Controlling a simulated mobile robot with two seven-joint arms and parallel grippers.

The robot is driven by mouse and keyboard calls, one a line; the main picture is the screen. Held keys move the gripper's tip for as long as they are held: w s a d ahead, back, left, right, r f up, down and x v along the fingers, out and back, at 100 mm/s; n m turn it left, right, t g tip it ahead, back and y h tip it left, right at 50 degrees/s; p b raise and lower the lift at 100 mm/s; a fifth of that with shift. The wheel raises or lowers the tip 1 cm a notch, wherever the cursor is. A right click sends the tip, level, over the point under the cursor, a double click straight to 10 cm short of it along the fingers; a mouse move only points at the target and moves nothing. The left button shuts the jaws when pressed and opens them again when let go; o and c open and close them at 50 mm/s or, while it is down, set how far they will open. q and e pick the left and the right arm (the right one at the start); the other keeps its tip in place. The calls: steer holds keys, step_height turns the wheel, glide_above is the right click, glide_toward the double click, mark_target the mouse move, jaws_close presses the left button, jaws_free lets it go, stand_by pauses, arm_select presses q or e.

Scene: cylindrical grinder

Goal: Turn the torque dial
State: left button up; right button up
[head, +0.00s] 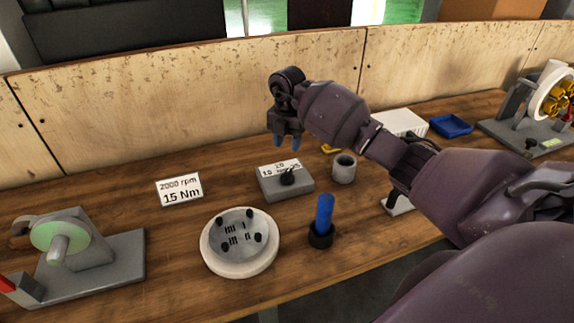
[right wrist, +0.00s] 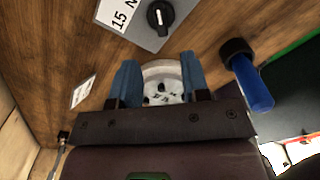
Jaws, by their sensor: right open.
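The torque dial is a black knob (head: 288,178) on a small grey box (head: 303,190) with a white number scale along its back. In the right wrist view the knob (right wrist: 160,16) is at the top, with a white pointer mark, beside printed text that is cut off. My right gripper (head: 286,141) hangs with blue fingertips above and behind the box, apart from the knob. In the right wrist view the gripper (right wrist: 160,82) is open and empty. A white card (head: 179,190) reads 2000 rpm, 15 Nm. My left gripper is not in view.
A round plate (head: 210,262) with black pegs lies in front of the box. A blue-handled tool (head: 324,213) stands in a black holder to the right. A grey cup (head: 344,168) is close right of the box. A wooden wall (head: 200,95) runs behind.

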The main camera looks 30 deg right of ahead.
mark_target(287, 171)
step_height(287, 171, down, 10)
steer(key=shift+s+f, duration=0.15)
stand_by(0.3)
jaws_close()
